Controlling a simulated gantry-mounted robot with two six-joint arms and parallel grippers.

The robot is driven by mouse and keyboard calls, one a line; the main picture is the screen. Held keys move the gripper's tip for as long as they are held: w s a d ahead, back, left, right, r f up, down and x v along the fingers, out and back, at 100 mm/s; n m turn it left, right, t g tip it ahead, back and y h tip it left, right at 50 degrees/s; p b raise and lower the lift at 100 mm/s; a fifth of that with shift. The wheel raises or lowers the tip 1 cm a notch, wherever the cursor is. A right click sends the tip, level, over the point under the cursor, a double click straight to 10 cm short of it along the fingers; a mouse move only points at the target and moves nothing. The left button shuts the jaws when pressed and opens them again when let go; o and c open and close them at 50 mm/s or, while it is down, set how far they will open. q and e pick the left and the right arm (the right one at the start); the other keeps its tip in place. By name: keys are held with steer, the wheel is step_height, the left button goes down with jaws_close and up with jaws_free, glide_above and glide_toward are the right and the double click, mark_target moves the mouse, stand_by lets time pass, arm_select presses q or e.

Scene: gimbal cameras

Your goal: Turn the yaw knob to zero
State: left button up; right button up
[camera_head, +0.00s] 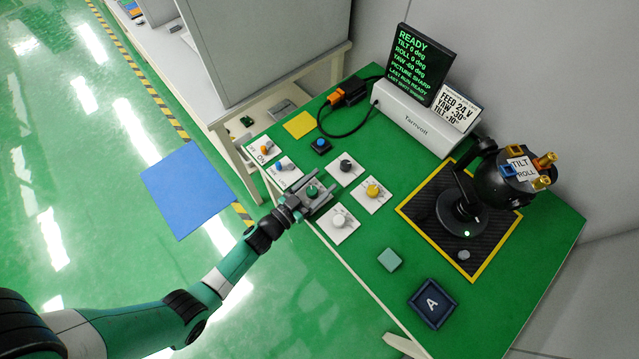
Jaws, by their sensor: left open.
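Several knobs on white plates sit at the table's left edge: a green knob (312,190), a black knob (346,166), a yellow knob (373,189) and a white knob (339,220). Their labels are too small to read, so I cannot tell which is yaw. My left gripper (311,196) is open at the green knob, its fingers on either side of it; contact is unclear. The screen (419,64) reads READY, tilt 0, roll 0, yaw -60 deg. The gimbal camera (492,180) stands on a black mat with a yellow border (419,207). My right gripper is not visible.
An orange switch (266,149) and a blue switch (282,166) stand behind the gripper. A card (458,107) reads feed 24 V, yaw -30°, tilt -10°. A blue button (320,145), green block (390,259) and dark "A" tray (431,303) are also on the table (480,310).

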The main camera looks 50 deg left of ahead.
arm_select(q)
jaws_close()
stand_by(0.3)
